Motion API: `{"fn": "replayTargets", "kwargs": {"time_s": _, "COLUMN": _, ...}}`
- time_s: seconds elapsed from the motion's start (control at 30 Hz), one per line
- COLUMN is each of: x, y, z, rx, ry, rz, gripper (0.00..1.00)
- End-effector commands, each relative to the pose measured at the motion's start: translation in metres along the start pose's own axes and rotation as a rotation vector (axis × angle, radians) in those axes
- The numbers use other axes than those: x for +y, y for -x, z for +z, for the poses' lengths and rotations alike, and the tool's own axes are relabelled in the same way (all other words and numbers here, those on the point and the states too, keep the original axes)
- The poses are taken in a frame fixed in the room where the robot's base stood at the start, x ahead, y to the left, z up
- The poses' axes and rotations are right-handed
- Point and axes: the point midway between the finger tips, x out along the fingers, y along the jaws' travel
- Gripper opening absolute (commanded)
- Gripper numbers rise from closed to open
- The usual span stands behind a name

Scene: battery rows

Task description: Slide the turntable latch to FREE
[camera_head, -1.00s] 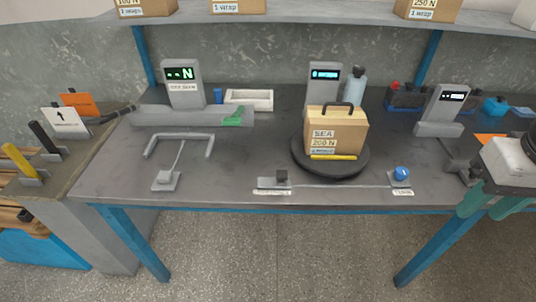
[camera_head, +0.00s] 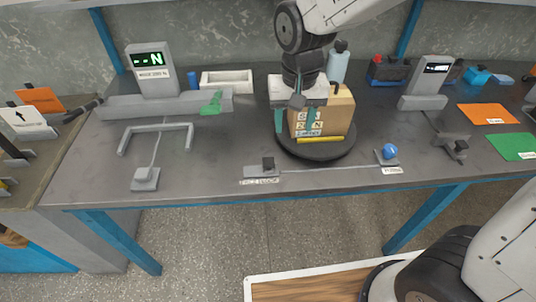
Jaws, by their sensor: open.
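The latch (camera_head: 268,163) is a small dark block on a grey base plate at the front of the bench, with a small white label (camera_head: 259,182) below it, too small to read surely. The latch sits toward the right part of its plate. Right of it is the dark round turntable (camera_head: 316,152), carrying a cardboard box (camera_head: 341,112) with a yellow strip at its front foot. My gripper (camera_head: 295,122) is open, pointing down in front of the box in the picture, above and behind the latch and apart from it. It hides part of the box and its handle.
A blue knob (camera_head: 390,151) stands right of the latch, joined by a thin line. A grey U-shaped bar (camera_head: 157,136) lies to the left. Displays (camera_head: 151,70) and a bottle (camera_head: 338,65) stand behind. The bench top around the latch is mostly clear.

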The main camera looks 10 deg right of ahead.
Motion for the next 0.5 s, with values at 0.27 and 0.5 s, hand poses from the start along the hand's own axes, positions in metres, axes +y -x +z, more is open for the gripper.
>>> {"fn": "replayTargets", "kwargs": {"time_s": 0.27, "x": -0.051, "y": -0.052, "z": -0.016, "rx": -0.022, "ry": -0.003, "rz": 0.009, "gripper": 0.51}}
{"fn": "replayTargets", "kwargs": {"time_s": 0.5, "x": -0.054, "y": -0.08, "z": -0.017, "rx": -0.024, "ry": -0.006, "rz": 0.011, "gripper": 0.51}}
